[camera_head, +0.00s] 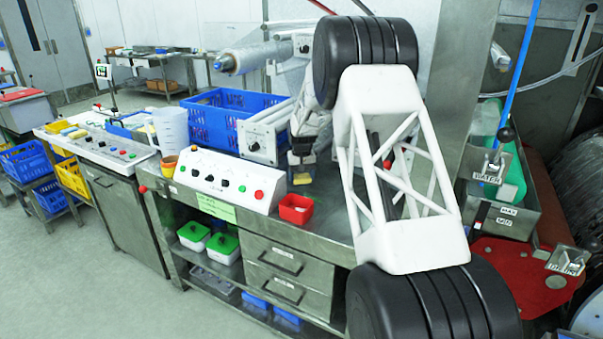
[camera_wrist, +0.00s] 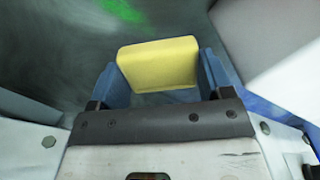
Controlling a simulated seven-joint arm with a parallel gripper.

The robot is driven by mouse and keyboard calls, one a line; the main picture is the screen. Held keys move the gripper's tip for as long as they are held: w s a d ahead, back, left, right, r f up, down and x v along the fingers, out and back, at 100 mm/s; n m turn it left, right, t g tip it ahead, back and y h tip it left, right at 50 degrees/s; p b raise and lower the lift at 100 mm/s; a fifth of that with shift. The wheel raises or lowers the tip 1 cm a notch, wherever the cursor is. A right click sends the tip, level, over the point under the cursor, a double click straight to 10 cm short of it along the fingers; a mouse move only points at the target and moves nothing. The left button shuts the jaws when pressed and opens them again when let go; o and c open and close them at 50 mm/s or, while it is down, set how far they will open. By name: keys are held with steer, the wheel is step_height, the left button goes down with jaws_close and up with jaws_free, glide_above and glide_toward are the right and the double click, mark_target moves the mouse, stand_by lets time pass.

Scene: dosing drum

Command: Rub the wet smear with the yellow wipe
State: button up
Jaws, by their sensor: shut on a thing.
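My gripper (camera_wrist: 160,80) is shut on the yellow wipe (camera_wrist: 158,60), a pale yellow block between two blue fingers in the wrist view. In the head view my gripper (camera_head: 302,160) is over the steel bench, beside the white control panel, with the wipe's yellow (camera_head: 302,179) just showing below it. I cannot tell whether the wipe touches the bench. A blurred bright green patch (camera_wrist: 122,9) shows on the grey surface at the top of the wrist view. I cannot tell whether it is the smear or a reflection. No smear shows clearly in the head view.
A control panel (camera_head: 225,180) with buttons stands left of my gripper, and a red tub (camera_head: 296,209) sits in front. A blue crate (camera_head: 225,118) and a clear jug (camera_head: 171,130) stand behind. My arm hides much of the right side of the bench (camera_head: 325,225).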

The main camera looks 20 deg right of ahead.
mark_target(302, 195)
steer(key=shift+f, duration=2)
steer(key=shift+s+d+f, duration=0.25)
steer(key=shift+f, duration=0.4)
steer(key=shift+s+d+f, duration=0.2)
steer(key=shift+f, duration=0.4)
steer(key=shift+s+d, duration=3.15)
steer(key=shift+d, duration=0.05)
steer(key=shift+w+a, duration=3.6)
steer(key=shift+a, duration=0.05)
steer(key=shift+r, duration=4.1)
